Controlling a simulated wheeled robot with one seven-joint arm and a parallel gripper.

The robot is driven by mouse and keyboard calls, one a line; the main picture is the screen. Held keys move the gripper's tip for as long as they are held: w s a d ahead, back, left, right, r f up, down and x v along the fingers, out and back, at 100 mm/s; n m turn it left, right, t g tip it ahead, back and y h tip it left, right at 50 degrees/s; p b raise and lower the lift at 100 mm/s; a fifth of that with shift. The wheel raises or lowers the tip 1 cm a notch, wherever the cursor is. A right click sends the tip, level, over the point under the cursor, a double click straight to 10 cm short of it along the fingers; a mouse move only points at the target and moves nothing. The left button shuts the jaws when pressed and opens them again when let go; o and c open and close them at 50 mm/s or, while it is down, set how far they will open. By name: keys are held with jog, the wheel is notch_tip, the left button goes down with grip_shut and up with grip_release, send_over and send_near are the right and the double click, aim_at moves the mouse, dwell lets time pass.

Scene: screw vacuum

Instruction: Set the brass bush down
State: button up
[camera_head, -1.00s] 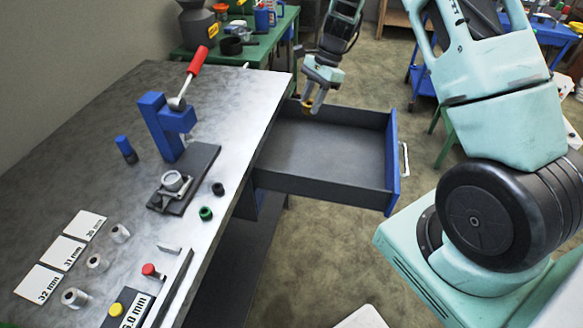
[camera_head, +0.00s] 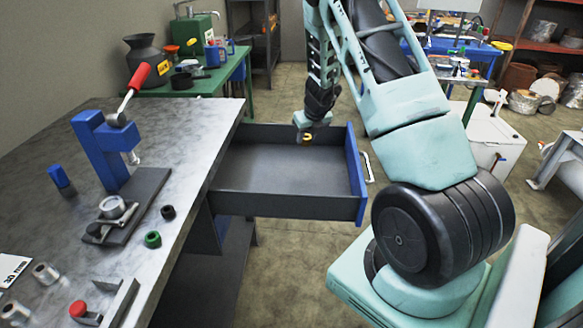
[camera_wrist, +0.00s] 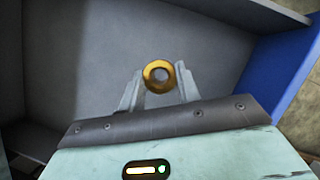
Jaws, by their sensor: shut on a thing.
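The brass bush (camera_wrist: 158,76) is a small gold ring held between the two fingers of my gripper (camera_wrist: 158,92) in the wrist view. In the head view the bush (camera_head: 307,138) shows as a small yellow spot at the tip of my gripper (camera_head: 306,137). My gripper is shut on it, over the open drawer (camera_head: 275,165). The wrist view shows the drawer's grey floor (camera_wrist: 110,60) behind the bush, with a gap that I cannot measure. The drawer looks empty.
The drawer's blue front (camera_head: 356,175) stands to the right of my gripper. The steel bench (camera_head: 190,150) at left carries a blue press (camera_head: 100,150), a green ring (camera_head: 152,239) and a dark ring (camera_head: 168,212). A green table (camera_head: 205,80) stands behind.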

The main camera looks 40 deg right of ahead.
aim_at(304, 161)
notch_tip(304, 161, down, 7)
jog(key=b, duration=0.2)
jog(key=shift+f+b, duration=0.2)
jog(key=shift+b, duration=0.2)
jog(key=shift+f, duration=0.15)
jog(key=o, duration=1.1)
